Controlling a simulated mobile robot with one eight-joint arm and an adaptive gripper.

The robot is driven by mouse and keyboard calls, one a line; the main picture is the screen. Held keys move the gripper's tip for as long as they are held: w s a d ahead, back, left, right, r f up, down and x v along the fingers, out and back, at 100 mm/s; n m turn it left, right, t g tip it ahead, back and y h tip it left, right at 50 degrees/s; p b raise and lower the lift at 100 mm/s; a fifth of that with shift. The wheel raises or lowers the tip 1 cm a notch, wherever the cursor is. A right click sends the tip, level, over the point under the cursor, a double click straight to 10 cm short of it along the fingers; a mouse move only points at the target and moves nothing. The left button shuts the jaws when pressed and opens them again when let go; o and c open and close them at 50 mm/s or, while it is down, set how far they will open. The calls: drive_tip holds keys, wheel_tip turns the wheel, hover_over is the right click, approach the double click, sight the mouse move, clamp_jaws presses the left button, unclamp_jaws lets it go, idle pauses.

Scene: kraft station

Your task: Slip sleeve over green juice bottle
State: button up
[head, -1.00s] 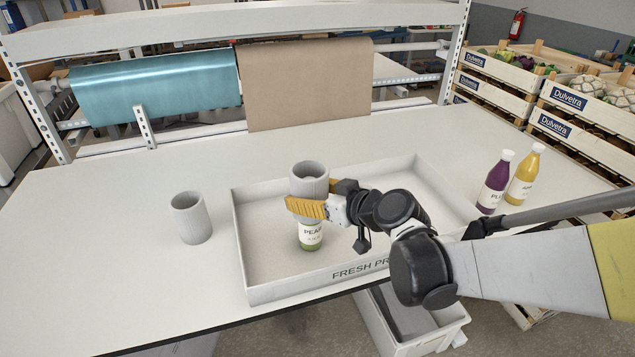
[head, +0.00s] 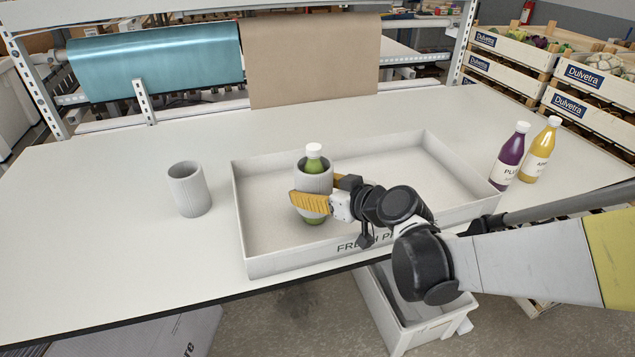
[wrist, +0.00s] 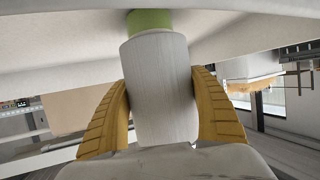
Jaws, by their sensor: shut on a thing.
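The green juice bottle (head: 313,161) stands upright in the shallow white tray (head: 262,265), its white cap and green neck showing above a grey sleeve (head: 318,182). The sleeve is around the bottle's middle, and a little green shows below it. My gripper (head: 312,201) is shut on the sleeve, one yellow finger across its front. In the wrist view the two yellow fingers (wrist: 161,112) press the sleeve (wrist: 160,85) from both sides, and the green of the bottle (wrist: 149,20) shows beyond its end. The bottle's label is hidden.
A second grey sleeve (head: 189,190) stands empty on the table (head: 110,220) left of the tray. A purple bottle (head: 509,158) and a yellow bottle (head: 536,152) stand right of the tray. The right part of the tray is clear.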

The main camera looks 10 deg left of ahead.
drive_tip(key=shift+f, duration=0.3)
drive_tip(key=o, duration=0.8)
drive_tip(key=v, duration=1.2)
drive_tip(key=shift+d, duration=0.1)
